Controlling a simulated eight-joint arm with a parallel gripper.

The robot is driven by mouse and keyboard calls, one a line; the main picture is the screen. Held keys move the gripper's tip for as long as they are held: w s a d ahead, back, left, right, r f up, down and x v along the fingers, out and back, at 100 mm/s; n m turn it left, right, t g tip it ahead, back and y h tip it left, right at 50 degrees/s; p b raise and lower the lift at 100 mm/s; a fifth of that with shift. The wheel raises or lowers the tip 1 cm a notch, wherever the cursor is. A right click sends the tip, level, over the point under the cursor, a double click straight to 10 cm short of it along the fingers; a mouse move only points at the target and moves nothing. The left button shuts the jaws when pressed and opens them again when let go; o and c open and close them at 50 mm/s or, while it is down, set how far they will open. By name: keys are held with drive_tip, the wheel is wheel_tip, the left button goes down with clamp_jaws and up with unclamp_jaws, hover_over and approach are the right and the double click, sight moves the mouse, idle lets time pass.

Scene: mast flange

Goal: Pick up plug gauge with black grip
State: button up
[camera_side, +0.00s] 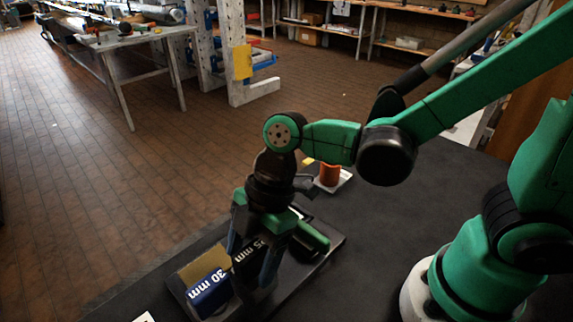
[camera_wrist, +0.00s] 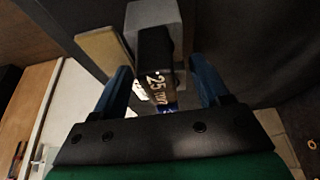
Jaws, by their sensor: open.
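The plug gauge with the black grip, marked "25 mm" (camera_side: 246,257), lies on a dark tray (camera_side: 335,243) between a blue and a green gauge. In the wrist view its black grip (camera_wrist: 156,62) runs between my two blue fingers. My gripper (camera_side: 252,268) is open and pointing down over it, one finger on each side. A gap shows on both sides of the grip in the wrist view. In the side view my fingers hide part of the black grip.
A blue gauge marked "30 mm" (camera_side: 208,293) lies close on the left, and a green gauge (camera_side: 311,238) close on the right. A tan block (camera_side: 203,264) stands behind the blue one.

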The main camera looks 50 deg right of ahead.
clamp_jaws()
idle(0.3)
wheel_tip(320, 180, up, 19)
drive_tip(key=shift+w+a+f, duration=0.6)
drive_tip(key=shift+w+f, duration=0.55)
drive_tip(key=shift+f, duration=1.8)
drive_tip(key=shift+w+a+f, duration=0.55)
drive_tip(key=shift+w+f, duration=0.65)
drive_tip(key=shift+f, duration=1.7)
drive_tip(key=shift+w+a+f, duration=0.6)
drive_tip(key=shift+w+f, duration=0.55)
drive_tip(key=shift+f, duration=1.8)
